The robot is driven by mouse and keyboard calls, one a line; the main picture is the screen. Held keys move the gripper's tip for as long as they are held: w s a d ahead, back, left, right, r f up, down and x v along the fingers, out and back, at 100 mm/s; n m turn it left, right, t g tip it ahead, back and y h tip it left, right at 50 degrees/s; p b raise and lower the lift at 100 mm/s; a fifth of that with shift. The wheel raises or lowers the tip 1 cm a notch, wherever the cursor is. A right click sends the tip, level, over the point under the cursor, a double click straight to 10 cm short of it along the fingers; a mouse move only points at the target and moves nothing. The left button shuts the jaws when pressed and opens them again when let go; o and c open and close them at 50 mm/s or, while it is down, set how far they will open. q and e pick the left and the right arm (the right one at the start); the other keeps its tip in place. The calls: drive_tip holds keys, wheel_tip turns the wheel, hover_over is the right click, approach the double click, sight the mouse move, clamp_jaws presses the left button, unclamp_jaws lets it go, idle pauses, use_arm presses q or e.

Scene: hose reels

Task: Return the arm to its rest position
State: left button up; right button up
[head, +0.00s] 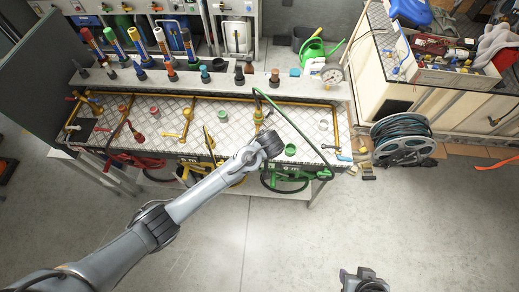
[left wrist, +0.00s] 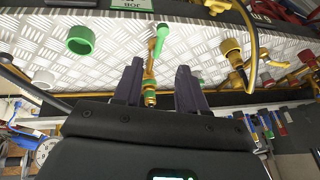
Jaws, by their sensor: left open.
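My left arm (head: 200,196) reaches in from the lower left of the head view. Its wrist end is over the right half of the silver bench panel (head: 223,110), and the fingers are hidden there. In the left wrist view my left gripper (left wrist: 158,68) is open, its two dark fingers apart. A brass valve (left wrist: 150,92) with a green handle (left wrist: 165,33) shows between and beyond the fingers; I cannot tell whether they touch it. At the bottom of the head view a grey-and-black part, likely of my right arm, shows without visible jaws.
Hoses hang along the bench's front, including a green one (head: 283,178). A hose reel (head: 402,140) stands on the floor at right. A green watering can (head: 315,50) and a gauge (head: 332,75) are behind. The front floor (head: 260,240) is clear.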

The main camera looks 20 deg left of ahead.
idle(0.3)
use_arm(q)
drive_tip(key=s+f+g+p, duration=0.1)
drive_tip(key=s+f+g, duration=0.1)
drive_tip(key=s+f, duration=0.7)
drive_tip(key=s+d+g+h+p, duration=0.1)
drive_tip(key=s+g+h+p, duration=0.15)
drive_tip(key=s, duration=1.35)
drive_tip(key=s+a+r+p, duration=0.1)
drive_tip(key=s+r, duration=0.3)
drive_tip(key=s, duration=0.2)
drive_tip(key=a+r+m+t, duration=0.2)
drive_tip(key=a+r, duration=0.1)
drive_tip(key=r, duration=0.5)
drive_tip(key=a+r+m+t+p, duration=0.1)
drive_tip(key=a+r+m+t, duration=0.1)
drive_tip(key=r, duration=0.7)
drive_tip(key=shift+w+a+m+h, duration=0.15)
drive_tip(key=shift+a+m+h, duration=0.15)
drive_tip(key=shift+a+h, duration=0.25)
drive_tip(key=shift+m, duration=0.3)
